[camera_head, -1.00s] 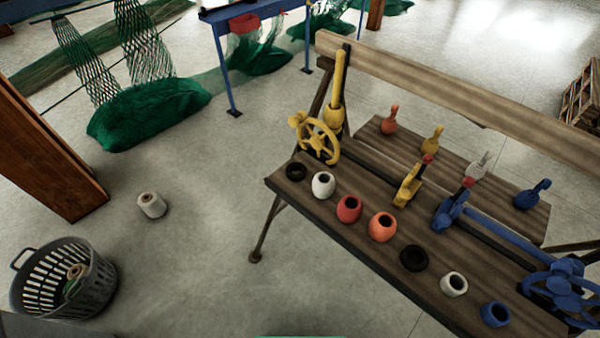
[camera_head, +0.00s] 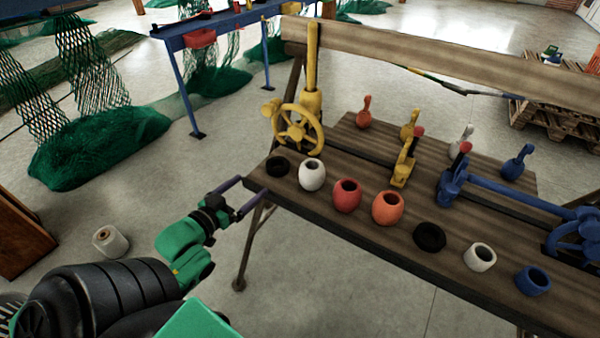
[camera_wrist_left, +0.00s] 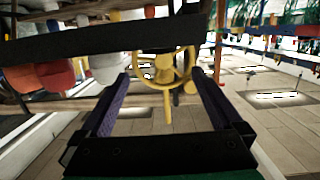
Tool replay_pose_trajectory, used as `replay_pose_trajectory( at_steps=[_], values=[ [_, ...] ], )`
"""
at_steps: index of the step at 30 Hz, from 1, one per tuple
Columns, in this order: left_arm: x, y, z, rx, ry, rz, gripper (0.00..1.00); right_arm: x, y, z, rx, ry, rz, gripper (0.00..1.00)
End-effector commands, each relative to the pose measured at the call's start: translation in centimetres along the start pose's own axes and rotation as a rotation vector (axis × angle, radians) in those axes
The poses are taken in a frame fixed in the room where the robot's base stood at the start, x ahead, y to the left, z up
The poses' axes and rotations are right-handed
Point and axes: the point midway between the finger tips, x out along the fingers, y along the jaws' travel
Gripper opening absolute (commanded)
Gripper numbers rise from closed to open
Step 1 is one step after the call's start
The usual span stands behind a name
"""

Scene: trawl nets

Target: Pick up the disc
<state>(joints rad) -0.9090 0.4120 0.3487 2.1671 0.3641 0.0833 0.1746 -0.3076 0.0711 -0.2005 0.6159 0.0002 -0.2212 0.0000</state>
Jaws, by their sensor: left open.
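Two dark, low round pieces that look like discs lie on the wooden bench (camera_head: 335,222). One black disc (camera_head: 278,166) is at the bench's left end, and the other black disc (camera_head: 430,236) is between the orange and white pots. My left gripper (camera_head: 254,187) is open and empty at the bench's left front corner, just short of the left disc. In the left wrist view its two fingers (camera_wrist_left: 160,74) are spread, with the yellow handwheel (camera_wrist_left: 160,70) showing beyond them. I cannot make out either disc there. My right gripper is not in view.
A white pot (camera_head: 312,175), a red pot (camera_head: 346,195) and an orange pot (camera_head: 387,208) stand along the front edge. A yellow handwheel (camera_head: 298,130) rises behind the left disc. A yarn cone (camera_head: 110,241) is on the floor.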

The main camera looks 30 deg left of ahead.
Motion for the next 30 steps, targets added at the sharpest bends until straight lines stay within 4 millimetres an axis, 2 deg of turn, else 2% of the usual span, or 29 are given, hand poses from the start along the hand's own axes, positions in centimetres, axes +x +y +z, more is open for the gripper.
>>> replay_pose_trajectory(
  at_steps=[4, 9, 14, 21, 24, 29, 30],
  values=[
    [3.4, 0.0, -0.3, 0.001, 0.006, -0.001, 1.00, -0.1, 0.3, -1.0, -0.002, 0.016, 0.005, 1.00],
    [7.3, 0.0, -0.2, 0.000, 0.004, -0.001, 1.00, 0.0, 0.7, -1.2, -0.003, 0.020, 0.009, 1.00],
    [9.1, 0.0, -0.1, 0.001, 0.000, -0.001, 1.00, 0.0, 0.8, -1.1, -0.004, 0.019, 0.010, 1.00],
    [13.2, 0.2, 0.2, 0.000, 0.000, -0.002, 1.00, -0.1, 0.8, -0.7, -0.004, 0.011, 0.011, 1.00],
    [13.9, 0.2, 0.3, 0.002, -0.002, -0.002, 1.00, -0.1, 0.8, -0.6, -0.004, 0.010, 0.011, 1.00],
    [13.9, 0.2, 0.3, 0.002, -0.003, -0.001, 1.00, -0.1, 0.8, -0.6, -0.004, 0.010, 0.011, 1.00],
    [13.9, 0.2, 0.3, 0.002, -0.003, -0.001, 0.89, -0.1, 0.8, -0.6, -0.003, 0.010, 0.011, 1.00]
  ],
)
